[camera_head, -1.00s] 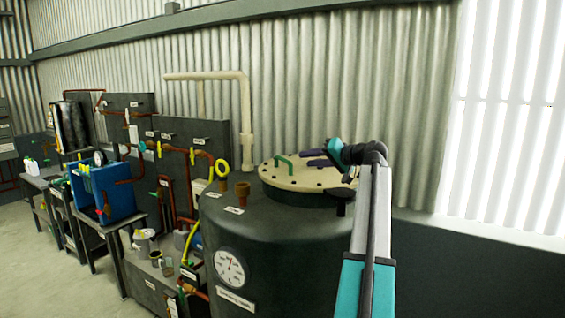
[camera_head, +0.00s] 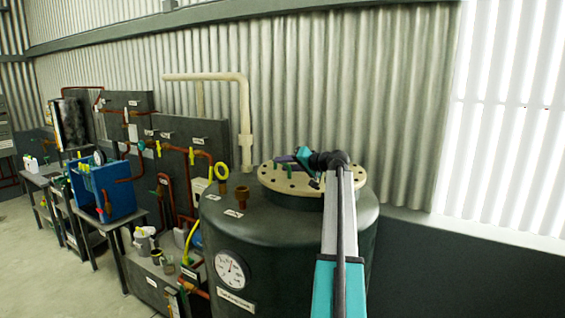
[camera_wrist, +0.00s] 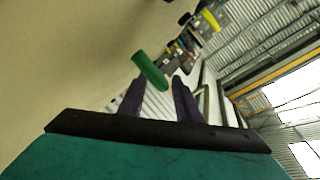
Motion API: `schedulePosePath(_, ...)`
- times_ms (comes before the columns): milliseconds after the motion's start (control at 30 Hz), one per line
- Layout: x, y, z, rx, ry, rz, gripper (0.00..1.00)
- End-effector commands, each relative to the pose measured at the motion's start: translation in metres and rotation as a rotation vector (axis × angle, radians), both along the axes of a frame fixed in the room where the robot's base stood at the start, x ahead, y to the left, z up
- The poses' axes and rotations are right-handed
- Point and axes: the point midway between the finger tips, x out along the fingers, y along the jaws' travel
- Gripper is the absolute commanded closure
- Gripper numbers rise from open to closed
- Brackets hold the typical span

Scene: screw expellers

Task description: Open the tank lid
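The tank lid (camera_head: 345,178) is a round cream disc with dark bolts around its rim, lying flat on top of the dark green tank (camera_head: 275,235). Its green handle (camera_wrist: 150,70) stands up from the cream surface in the wrist view. In the head view the handle is partly hidden by my gripper (camera_head: 283,158), which is over the lid. In the wrist view my gripper (camera_wrist: 158,88) has its two purple fingers apart, with the handle in front of and between their tips. I see no clear contact; the handle's lower part is hard to judge.
Two brown pipe stubs (camera_head: 242,197) and a yellow ring (camera_head: 222,171) stand left of the lid. A cream pipe (camera_head: 245,120) rises behind the tank near the corrugated wall. A gauge (camera_head: 232,268) is on the tank's front. Benches with equipment are at left.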

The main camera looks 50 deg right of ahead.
Motion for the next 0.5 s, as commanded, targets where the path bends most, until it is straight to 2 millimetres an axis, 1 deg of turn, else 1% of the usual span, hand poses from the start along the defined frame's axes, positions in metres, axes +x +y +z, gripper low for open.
schedulePosePath(33, 0.0047, -0.0002, 0.0002, 0.0, 0.001, 0.001, 0.69)
schedulePosePath(133, 0.0094, -0.0003, -0.0022, 0.0, 0.001, -0.001, 0.69)
schedulePosePath(467, 0.0117, 0.0005, -0.0037, 0.0, 0.0, 0.0, 0.69)
schedulePosePath(500, 0.0117, 0.0006, -0.0037, 0.0, 0.0, 0.0, 0.72)
